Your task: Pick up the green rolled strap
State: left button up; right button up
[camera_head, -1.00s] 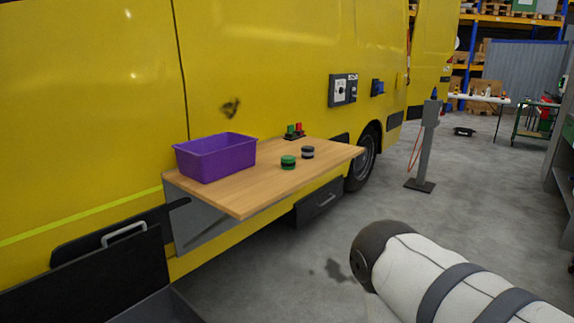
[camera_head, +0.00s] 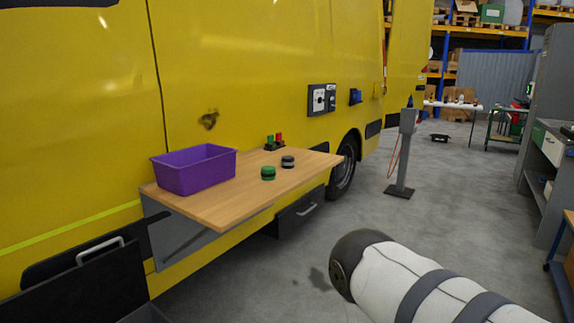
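A green rolled strap (camera_head: 268,173), a short round roll with a dark band, lies on the wooden fold-out shelf (camera_head: 222,211) on the side of the yellow vehicle. A dark grey roll (camera_head: 288,161) lies just behind it to the right, apart from it. Neither of my grippers shows in the head view. A white and dark part of my arm is at the lower right, well away from the shelf.
A purple bin (camera_head: 195,170) stands on the shelf's left part. A small block with green and red tops (camera_head: 275,142) is at the shelf's back. A grey post (camera_head: 403,150) stands on the floor to the right. The floor before the shelf is clear.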

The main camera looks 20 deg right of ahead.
aim_at(268, 172)
jog(key=i+l, duration=0.2)
jog(key=l, duration=0.2)
jog(key=i+l+u, duration=0.1)
jog(key=l, duration=0.25)
jog(key=i+l, duration=0.25)
jog(key=l, duration=0.15)
jog(key=i+l+u, duration=0.15)
jog(key=l, duration=0.25)
jog(key=i+l, duration=0.15)
jog(key=l, duration=0.25)
